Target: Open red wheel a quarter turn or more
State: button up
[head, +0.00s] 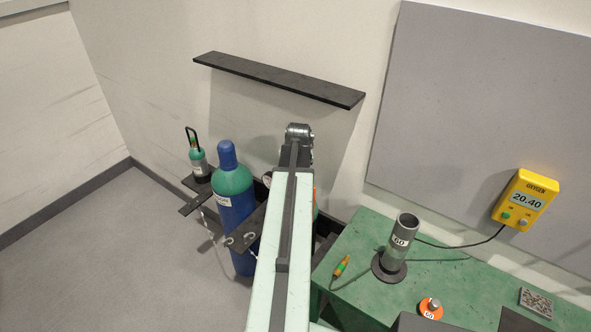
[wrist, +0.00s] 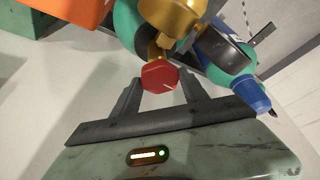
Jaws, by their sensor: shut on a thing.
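The red wheel (wrist: 158,72) shows in the wrist view as a small red faceted knob with a thin white mark near its lower edge. It sits on the stem of a brass valve (wrist: 172,18). My gripper (wrist: 161,80) has one dark finger on each side of the wheel and is shut on it. The lower finger parts and the palm are in clear view; the far side of the wheel is hidden. In the head view my arm covers the wheel and the fingers.
A blue cylinder with a green shoulder (head: 233,195) stands left of my arm, with a smaller bottle (head: 197,160) behind it. A black shelf (head: 277,78) juts from the wall. A green bench (head: 353,240) at right holds a grey tube (head: 402,235) below a yellow meter (head: 526,200).

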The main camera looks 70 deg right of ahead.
jog(key=n, duration=0.1)
jog(key=n+t, duration=0.1)
jog(key=n, duration=0.1)
jog(key=shift+s+d+n+y, duration=0.1)
jog(key=shift+s+n+y, duration=0.2)
jog(key=shift+s+y, duration=0.1)
jog(key=n+t+y, duration=0.1)
jog(key=n, duration=0.3)
jog(key=shift+d+n, duration=0.15)
jog(key=shift+n, duration=0.25)
jog(key=shift+y, duration=0.3)
jog(key=o, duration=1.4)
jog(key=shift+s+r, duration=0.1)
jog(key=shift+s, duration=0.05)
jog(key=shift+c, duration=0.2)
